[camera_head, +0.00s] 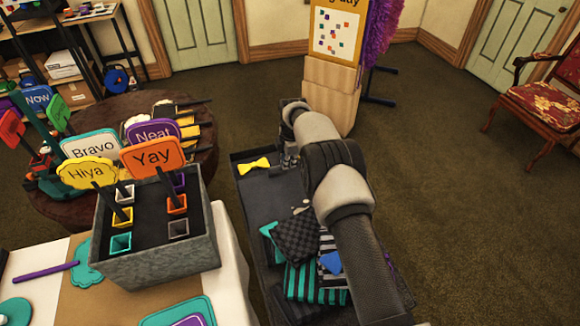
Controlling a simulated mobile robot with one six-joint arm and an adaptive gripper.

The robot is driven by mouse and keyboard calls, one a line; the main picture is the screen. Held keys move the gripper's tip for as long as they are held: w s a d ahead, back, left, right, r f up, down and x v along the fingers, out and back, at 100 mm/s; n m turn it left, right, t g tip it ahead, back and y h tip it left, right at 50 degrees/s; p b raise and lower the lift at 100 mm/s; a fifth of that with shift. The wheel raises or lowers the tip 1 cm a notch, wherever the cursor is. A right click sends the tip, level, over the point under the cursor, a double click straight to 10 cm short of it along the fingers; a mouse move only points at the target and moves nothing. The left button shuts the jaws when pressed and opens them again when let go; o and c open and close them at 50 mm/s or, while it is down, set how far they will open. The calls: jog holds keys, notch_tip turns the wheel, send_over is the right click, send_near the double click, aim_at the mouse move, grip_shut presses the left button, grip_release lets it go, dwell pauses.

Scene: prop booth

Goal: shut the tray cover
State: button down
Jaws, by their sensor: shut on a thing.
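A long dark tray (243,199) runs away from me through the middle of the view. A yellow bow tie (254,165) lies at its far end, and folded cloths (297,240) in black check, teal and stripes lie nearer. These things show from above, uncovered. My gripper (288,160) is at the tray's far end, just right of the bow tie, small and partly hidden by my arm. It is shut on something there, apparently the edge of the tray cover. The cover itself cannot be made out clearly. My arm hides the tray's right side.
A grey box (154,262) with several sign paddles stands left of the tray on a white-draped table (234,275). A round brown ottoman (198,150) is behind it. A wooden stand (331,92) is beyond the tray. Open carpet (440,180) lies to the right.

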dwell(0.4)
jog(key=c, duration=2)
grip_release()
jog(key=shift+o, duration=0.2)
jog(key=shift+r, duration=0.1)
notch_tip(320, 180, up, 12)
jog(key=s, duration=0.2)
jog(key=shift+d+f, duration=0.25)
jog(key=shift+d, duration=0.1)
jog(key=shift+c, duration=0.3)
